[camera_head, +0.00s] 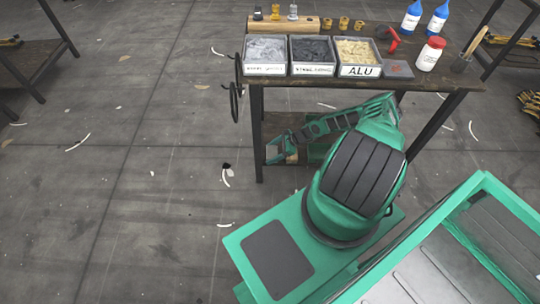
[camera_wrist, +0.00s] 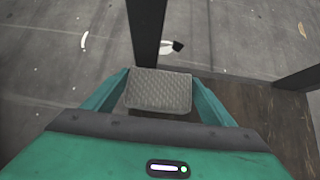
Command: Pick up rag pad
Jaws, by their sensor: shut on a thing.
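The rag pad (camera_wrist: 158,91) is a grey-beige, quilted, flat rectangle in the wrist view. It sits between the two green fingers of my gripper (camera_wrist: 157,98), which are shut on it from left and right. In the head view my gripper (camera_head: 279,151) is low at the left end of my arm, beside the near left leg of the workbench, at the level of its lower shelf. A small light-brown patch between the fingers there may be the pad, too small to tell.
The workbench (camera_head: 428,82) holds three labelled bins, blue bottles and a white jar. Its dark leg (camera_wrist: 146,30) stands just beyond the pad in the wrist view. The wooden lower shelf (camera_wrist: 262,112) lies to the right. Open floor (camera_head: 120,180) extends left, with scattered scraps.

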